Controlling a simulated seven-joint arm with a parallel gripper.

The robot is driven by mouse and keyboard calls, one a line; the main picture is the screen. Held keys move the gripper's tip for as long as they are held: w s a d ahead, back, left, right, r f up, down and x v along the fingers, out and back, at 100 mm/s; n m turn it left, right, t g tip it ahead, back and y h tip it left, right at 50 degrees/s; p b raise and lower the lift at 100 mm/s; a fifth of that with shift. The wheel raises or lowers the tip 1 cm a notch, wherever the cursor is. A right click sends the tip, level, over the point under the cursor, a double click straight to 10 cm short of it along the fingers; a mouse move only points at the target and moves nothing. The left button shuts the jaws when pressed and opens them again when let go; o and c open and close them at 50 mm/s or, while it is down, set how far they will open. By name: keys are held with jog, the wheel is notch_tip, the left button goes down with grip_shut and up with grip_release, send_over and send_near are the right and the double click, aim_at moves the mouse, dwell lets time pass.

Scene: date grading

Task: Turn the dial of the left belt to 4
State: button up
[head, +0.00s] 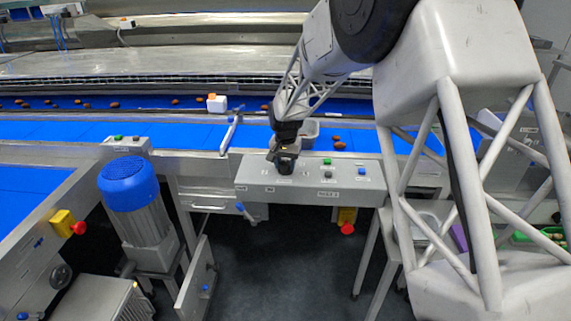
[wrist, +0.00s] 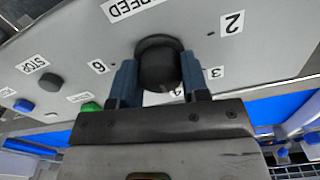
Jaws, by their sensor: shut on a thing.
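The black dial (wrist: 158,66) stands on a grey control panel with a SPEED label (wrist: 130,8), which appears upside down in the wrist view. Number labels 2 (wrist: 232,22), 3 (wrist: 216,72) and 6 (wrist: 98,67) surround it; a 4 shows partly beside the right finger. My gripper (wrist: 159,80) is shut on the dial, with one blue-grey finger on each side. I cannot make out the dial's pointer.
The panel also carries a blue button (wrist: 23,106), a green button (wrist: 91,107) and a dark button (wrist: 51,82) by a STOP label (wrist: 33,64). Behind the box runs a blue belt (head: 185,134). A blue-topped motor (head: 128,184) stands left; a red emergency button (head: 347,229) sits below.

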aim_at(286, 163)
jog(key=o, duration=0.9)
jog(key=shift+r, duration=3.95)
